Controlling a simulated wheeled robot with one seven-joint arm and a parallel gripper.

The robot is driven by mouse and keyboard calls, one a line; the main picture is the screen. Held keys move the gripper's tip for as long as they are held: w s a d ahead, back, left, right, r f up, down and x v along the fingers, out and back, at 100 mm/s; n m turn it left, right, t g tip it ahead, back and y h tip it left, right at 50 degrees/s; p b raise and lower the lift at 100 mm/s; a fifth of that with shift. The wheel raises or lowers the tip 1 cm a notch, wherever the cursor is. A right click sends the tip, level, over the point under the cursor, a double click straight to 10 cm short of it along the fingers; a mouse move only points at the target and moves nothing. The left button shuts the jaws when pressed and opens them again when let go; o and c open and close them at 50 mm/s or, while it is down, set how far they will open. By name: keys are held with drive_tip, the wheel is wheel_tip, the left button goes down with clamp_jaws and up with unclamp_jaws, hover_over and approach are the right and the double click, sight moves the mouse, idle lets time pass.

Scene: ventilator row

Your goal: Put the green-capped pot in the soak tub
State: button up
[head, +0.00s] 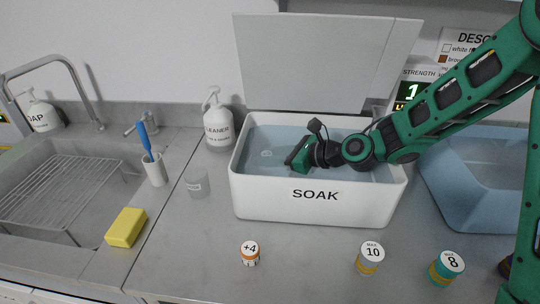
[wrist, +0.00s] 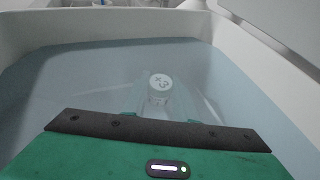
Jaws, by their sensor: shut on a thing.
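The soak tub (head: 260,200) is a white open box marked SOAK, with blue-grey water. My gripper (head: 279,156) reaches into it from the right, its fingers mostly under the water. In the wrist view, a pale-looking pot (wrist: 160,84) with a mark on its top sits between the faint fingers, and my gripper (wrist: 160,105) is shut on it. The pot shows faintly in the head view (head: 266,153). Water washes out its colour, so I cannot tell its cap colour or whether it touches the tub floor.
Pots marked +4 (head: 250,253) and MAX 10 (head: 369,258) stand in front of the tub. A clear beaker (head: 197,183) and cleaner bottle (head: 218,127) stand to its left. The raised lid (head: 325,60) is behind, and a blue tub (head: 470,200) is right.

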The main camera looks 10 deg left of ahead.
drive_tip(key=shift+f, duration=0.35)
drive_tip(key=o, duration=1.1)
drive_tip(key=shift+c, duration=0.2)
drive_tip(key=shift+r, duration=0.15)
drive_tip(key=shift+d+r, duration=0.1)
drive_tip(key=shift+r, duration=0.5)
drive_tip(key=v, duration=1.1)
drive_tip(key=shift+s+d, duration=0.2)
drive_tip(key=shift+d, duration=0.2)
